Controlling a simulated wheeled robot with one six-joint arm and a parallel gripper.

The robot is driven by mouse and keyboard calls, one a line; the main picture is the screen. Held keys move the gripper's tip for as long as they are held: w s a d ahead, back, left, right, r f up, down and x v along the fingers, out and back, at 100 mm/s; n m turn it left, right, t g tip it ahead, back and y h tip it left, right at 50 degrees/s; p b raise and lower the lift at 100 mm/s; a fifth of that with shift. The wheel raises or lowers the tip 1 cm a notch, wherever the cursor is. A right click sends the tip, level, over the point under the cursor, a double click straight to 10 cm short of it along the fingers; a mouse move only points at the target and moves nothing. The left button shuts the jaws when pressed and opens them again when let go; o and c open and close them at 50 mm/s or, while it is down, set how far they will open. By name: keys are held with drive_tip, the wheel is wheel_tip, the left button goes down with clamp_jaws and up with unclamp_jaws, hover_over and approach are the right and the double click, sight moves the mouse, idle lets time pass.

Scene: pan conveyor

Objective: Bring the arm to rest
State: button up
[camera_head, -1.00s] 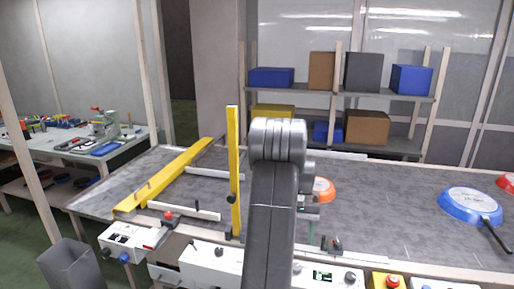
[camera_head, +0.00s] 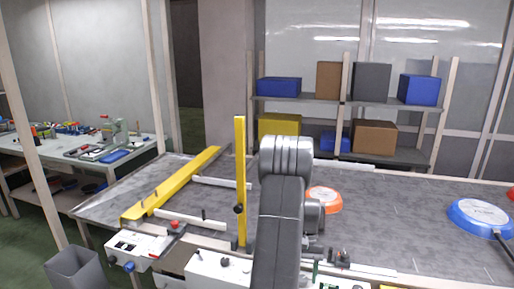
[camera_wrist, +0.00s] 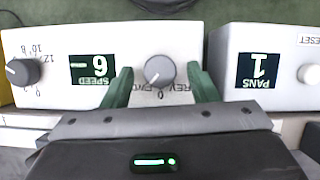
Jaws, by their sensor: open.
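My arm (camera_head: 280,215) reaches forward over the front edge of the conveyor in the head view, its elbow high and its lower part folded down. My gripper is mostly hidden behind the arm there. In the wrist view my gripper (camera_wrist: 160,88) is open, its two green fingers apart on either side of a grey knob (camera_wrist: 160,71) on a white control box. The fingers show a gap to the knob on both sides, and nothing is held. How far the fingertips are from the box face I cannot tell.
The conveyor (camera_head: 400,215) carries an orange pan (camera_head: 325,200) and a blue pan (camera_head: 482,218). A yellow post (camera_head: 240,180) stands left of my arm. The wrist view shows a speed display (camera_wrist: 91,67) and a pan counter (camera_wrist: 260,68) reading 1. A grey bin (camera_head: 75,270) stands front left.

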drive_tip(key=v, duration=1.4)
drive_tip(key=x, duration=1.4)
drive_tip(key=n, duration=0.1)
drive_tip(key=n+h, duration=0.1)
drive_tip(key=n, duration=0.2)
drive_tip(key=shift+a+h, duration=0.25)
drive_tip(key=shift+h, duration=0.15)
drive_tip(key=n+h, duration=0.1)
drive_tip(key=n, duration=0.4)
drive_tip(key=shift+a+t+h+b, duration=0.15)
drive_tip(key=shift+t+h+b, duration=0.15)
drive_tip(key=shift+h+b, duration=0.1)
drive_tip(key=n, duration=0.2)
drive_tip(key=n+t+h+b, duration=0.1)
drive_tip(key=n, duration=0.1)
drive_tip(key=n+t, duration=0.1)
drive_tip(key=n, duration=0.1)
drive_tip(key=shift+s+a+h, duration=0.15)
drive_tip(key=shift+s+h, duration=0.15)
drive_tip(key=shift+r+n, duration=0.1)
drive_tip(key=shift+n, duration=0.3)
drive_tip(key=shift+w+a+r, duration=0.1)
drive_tip(key=shift+r, duration=0.2)
